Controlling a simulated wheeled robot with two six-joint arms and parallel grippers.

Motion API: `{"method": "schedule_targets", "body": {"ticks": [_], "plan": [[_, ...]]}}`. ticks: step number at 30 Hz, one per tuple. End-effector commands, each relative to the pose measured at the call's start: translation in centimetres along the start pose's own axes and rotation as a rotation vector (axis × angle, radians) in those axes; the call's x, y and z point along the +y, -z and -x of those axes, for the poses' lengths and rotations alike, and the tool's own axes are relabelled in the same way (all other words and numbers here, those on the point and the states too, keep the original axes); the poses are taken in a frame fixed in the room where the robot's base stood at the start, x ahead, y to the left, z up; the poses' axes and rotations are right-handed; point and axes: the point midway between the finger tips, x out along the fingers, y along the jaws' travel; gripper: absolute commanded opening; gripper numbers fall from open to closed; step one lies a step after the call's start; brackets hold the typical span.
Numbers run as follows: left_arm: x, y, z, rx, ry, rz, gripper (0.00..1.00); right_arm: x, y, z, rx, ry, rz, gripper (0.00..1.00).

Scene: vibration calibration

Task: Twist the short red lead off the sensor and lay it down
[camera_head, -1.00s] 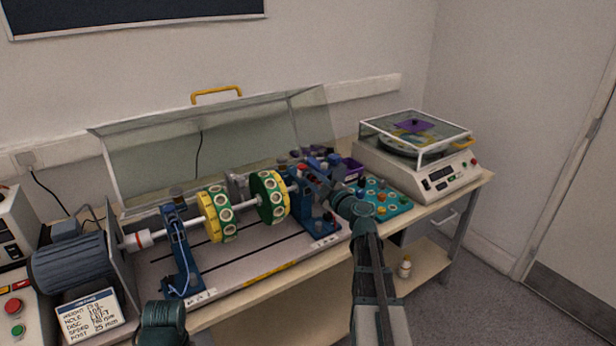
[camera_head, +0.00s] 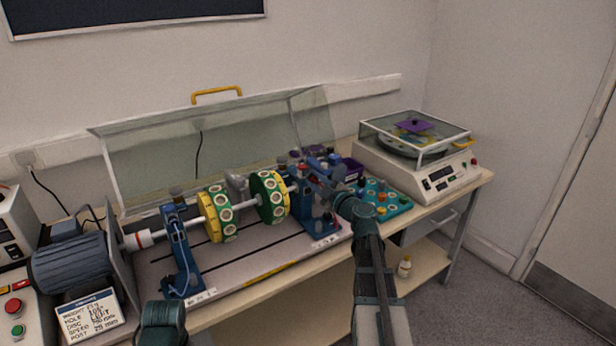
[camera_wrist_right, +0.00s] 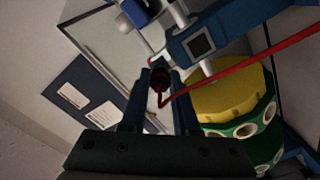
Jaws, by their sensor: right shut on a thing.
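The red lead (camera_wrist_right: 230,73) shows in the right wrist view as a thin red cable. It bends near my fingertips and runs off to the upper right. My right gripper (camera_wrist_right: 160,88) is shut on the lead's dark red end, between its two blue fingers. In the head view my right gripper (camera_head: 326,178) is at the right blue bearing post (camera_head: 317,208). The sensor is hard to make out there, and I cannot tell whether the lead's end still touches it. Of my left arm only a dark teal part shows at the bottom; its gripper is out of view.
A shaft with two yellow-and-green discs (camera_head: 270,197) lies left of the post. The clear cover (camera_head: 160,170) stands raised behind. A teal tray of small parts (camera_head: 396,201) and a white balance (camera_head: 437,182) are to the right. The sign card (camera_head: 89,317) is front left.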

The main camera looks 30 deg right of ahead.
Motion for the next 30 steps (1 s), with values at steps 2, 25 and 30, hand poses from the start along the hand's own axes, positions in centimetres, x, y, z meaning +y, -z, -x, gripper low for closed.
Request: {"method": "schedule_targets", "body": {"ticks": [2,25,30], "plan": [[0.0,0.0,0.0,0.000,0.000,0.000,0.50,0.0,0.0,0.3,0.000,0.000,0.000,0.00],[0.0,0.0,0.0,0.000,0.000,0.000,0.50,0.0,0.0,3.4,0.000,0.000,0.000,0.00],[0.0,0.0,0.2,0.000,0.000,0.000,0.50,0.1,0.0,3.4,-0.006,0.002,-0.003,0.00]]}}
